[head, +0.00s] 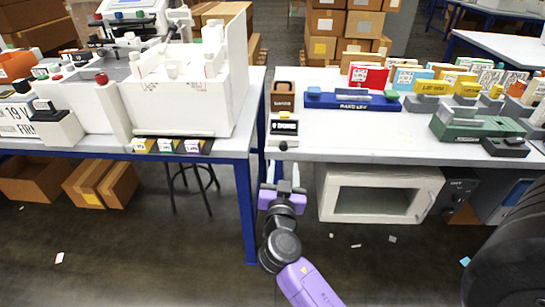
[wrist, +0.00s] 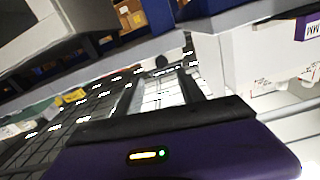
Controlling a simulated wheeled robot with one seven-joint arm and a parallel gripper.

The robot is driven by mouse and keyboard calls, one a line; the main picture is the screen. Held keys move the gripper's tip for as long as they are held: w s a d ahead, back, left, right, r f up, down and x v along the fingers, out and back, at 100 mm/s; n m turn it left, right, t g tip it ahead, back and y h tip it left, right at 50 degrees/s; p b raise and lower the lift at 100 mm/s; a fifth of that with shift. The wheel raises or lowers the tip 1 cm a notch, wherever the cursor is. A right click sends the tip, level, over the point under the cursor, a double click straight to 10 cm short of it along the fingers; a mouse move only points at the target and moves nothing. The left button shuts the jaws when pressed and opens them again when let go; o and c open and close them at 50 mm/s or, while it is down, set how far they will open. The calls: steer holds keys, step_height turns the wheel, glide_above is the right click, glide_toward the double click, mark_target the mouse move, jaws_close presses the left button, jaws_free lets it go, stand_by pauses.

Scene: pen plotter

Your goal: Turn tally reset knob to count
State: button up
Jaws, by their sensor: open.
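My gripper (head: 284,186) is below and in front of the table edge, in the gap between the two tables. Its two fingers point upward in the wrist view (wrist: 165,85), apart, with nothing between them. A small white device with a black display (head: 284,127) stands at the left front corner of the right table, just beyond my gripper. A small dark knob (head: 283,146) shows on its front part. It may be the tally counter, but its lettering is too small to read. The knob's pointing direction cannot be told. My gripper is apart from it.
A brown block (head: 282,97) stands behind the device. A blue holder (head: 350,100) lies to its right, with a green device (head: 472,125) farther right. The left table (head: 180,157) carries a large white machine (head: 185,95). The front middle of the right table is clear.

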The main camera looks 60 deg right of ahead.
mark_target(284, 147)
steer(key=p+x, duration=0.1)
steer(key=x, duration=0.7)
steer(key=shift+w+a, duration=0.1)
steer(key=shift+w, duration=0.05)
steer(key=shift+c, duration=0.3)
jaws_close()
